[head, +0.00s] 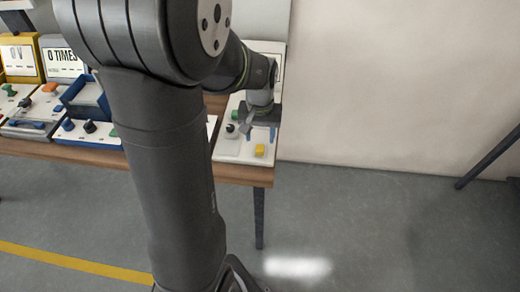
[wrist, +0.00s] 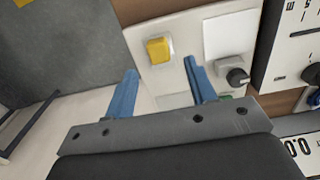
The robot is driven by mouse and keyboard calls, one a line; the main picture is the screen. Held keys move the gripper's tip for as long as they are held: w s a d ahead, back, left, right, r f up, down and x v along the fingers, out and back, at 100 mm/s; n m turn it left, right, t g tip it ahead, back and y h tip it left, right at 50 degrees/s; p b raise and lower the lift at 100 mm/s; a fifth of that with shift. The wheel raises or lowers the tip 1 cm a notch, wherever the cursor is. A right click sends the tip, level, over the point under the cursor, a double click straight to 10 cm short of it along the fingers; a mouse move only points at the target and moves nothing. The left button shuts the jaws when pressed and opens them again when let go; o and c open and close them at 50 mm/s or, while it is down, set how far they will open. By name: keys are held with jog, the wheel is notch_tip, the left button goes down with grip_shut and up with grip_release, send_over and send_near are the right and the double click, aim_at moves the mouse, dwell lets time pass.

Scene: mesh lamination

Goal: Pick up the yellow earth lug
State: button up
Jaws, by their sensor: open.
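The yellow earth lug (head: 260,150) sits near the front right corner of a white panel on the table. In the wrist view the yellow lug (wrist: 158,50) is a small block on a light plate, beyond the fingertips and roughly between their lines. My gripper (head: 260,136) is above the panel, close behind the lug in the head view. In the wrist view its two blue fingers (wrist: 160,75) are spread apart with nothing between them. The lug is apart from both fingers.
Several blue trays and coloured parts (head: 88,130) fill the table's left. Floor (head: 350,230) lies beyond the table edge.

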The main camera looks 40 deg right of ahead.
aim_at(260, 147)
notch_tip(260, 147, down, 5)
jog(key=shift+s+a, duration=0.1)
jog(key=shift+s, duration=0.05)
jog(key=c, duration=1.1)
